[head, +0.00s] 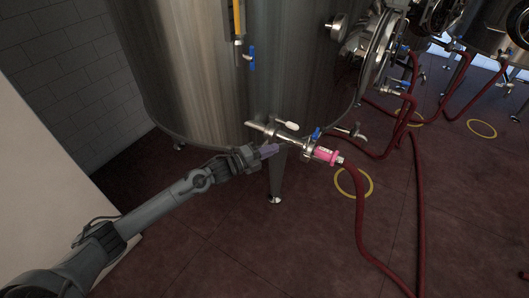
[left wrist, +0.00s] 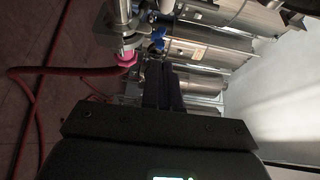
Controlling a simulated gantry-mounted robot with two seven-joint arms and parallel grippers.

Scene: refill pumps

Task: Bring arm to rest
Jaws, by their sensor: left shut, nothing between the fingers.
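My left arm reaches in from the lower left of the head view. Its gripper (head: 268,151) is beside the valve pipe (head: 290,138) under the large steel tank (head: 210,70). In the left wrist view the gripper's dark fingers (left wrist: 162,85) are together with nothing between them. A pink fitting (head: 327,156) sits on the end of the pipe, right of and apart from the gripper in the head view; it also shows in the left wrist view (left wrist: 127,58). I cannot tell whether the gripper touches the pipe. My right gripper is in neither view.
A red hose (head: 361,220) hangs from the pink fitting and runs along the dark red floor. More hoses (head: 420,200) and tanks (head: 490,25) stand at the right. A tank leg (head: 276,180) is close behind the gripper. A pale panel (head: 45,170) stands at the left.

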